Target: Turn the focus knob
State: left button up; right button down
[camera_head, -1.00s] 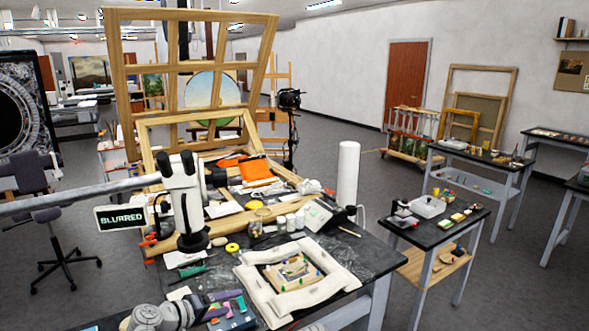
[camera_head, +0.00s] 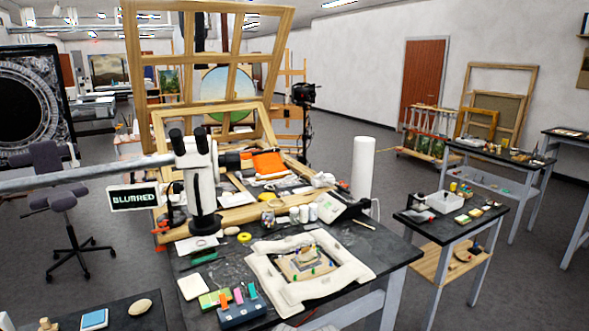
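A white stereo microscope (camera_head: 201,185) with two dark eyepieces stands upright at the left of the dark worktable (camera_head: 395,247), on a long grey horizontal boom (camera_head: 85,175). A dark rounded part (camera_head: 231,160) shows at the right of its head; I cannot tell whether it is the focus knob or something behind. A white padded frame (camera_head: 352,272) surrounds a gilt fragment (camera_head: 306,262) in front of the microscope. Neither of my grippers is in view.
A blue box (camera_head: 240,316) with coloured pieces sits at the worktable's front edge. Jars (camera_head: 312,212) and a white roll (camera_head: 362,170) stand behind the padded frame. A side table (camera_head: 460,240) is at the right. A swivel chair (camera_head: 62,200) stands on open floor at the left.

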aim_at(231, 161)
jog(key=i+l+u, duration=0.1)
jog(key=l+u, duration=0.25)
jog(key=l, duration=0.15)
jog(key=l+u, duration=0.35)
jog(key=l, duration=0.15)
jog(key=l+u, duration=0.35)
jog(key=l, duration=0.2)
